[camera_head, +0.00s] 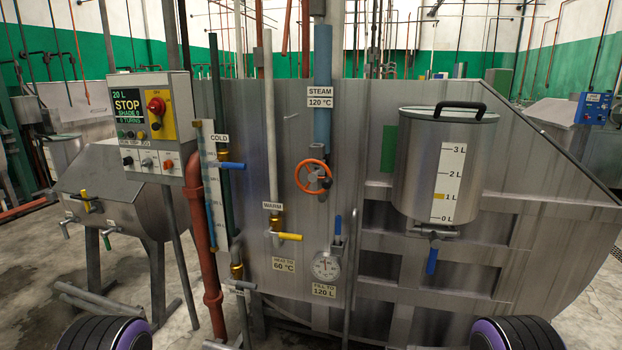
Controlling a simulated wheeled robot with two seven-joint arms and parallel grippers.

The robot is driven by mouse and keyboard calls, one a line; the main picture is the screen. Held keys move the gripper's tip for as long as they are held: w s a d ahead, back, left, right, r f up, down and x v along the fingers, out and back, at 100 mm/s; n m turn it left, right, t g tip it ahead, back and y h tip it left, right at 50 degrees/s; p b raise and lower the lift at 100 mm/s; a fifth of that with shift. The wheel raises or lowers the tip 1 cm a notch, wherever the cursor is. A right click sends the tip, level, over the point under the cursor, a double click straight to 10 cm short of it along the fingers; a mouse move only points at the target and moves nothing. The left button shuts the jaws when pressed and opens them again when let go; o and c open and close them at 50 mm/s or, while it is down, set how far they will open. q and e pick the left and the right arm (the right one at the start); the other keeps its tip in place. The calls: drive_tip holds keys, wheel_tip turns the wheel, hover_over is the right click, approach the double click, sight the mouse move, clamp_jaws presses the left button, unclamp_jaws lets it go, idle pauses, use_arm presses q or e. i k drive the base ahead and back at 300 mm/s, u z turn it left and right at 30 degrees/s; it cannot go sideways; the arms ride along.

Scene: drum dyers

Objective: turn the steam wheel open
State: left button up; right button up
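The steam wheel (313,177) is an orange handwheel with a few spokes on the front of the grey metal machine. It sits just below the blue steam pipe (323,88) and its "STEAM 120 °C" label (320,97). A grey valve body shows behind its hub. I cannot tell from this frame how far the valve is open. Neither of my grippers is in view; only dark rounded parts of my own body with purple edges show at the bottom left and bottom right.
A control box (149,125) with a red knob stands left. Blue cold handle (232,165) and yellow warm handle (290,236) stick out near the wheel. A steel tank (437,168) juts out right. Space before the wheel looks clear.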

sight(328, 181)
drive_tip(key=u, duration=0.7)
drive_tip(key=i, duration=1.15)
drive_tip(key=z, duration=0.3)
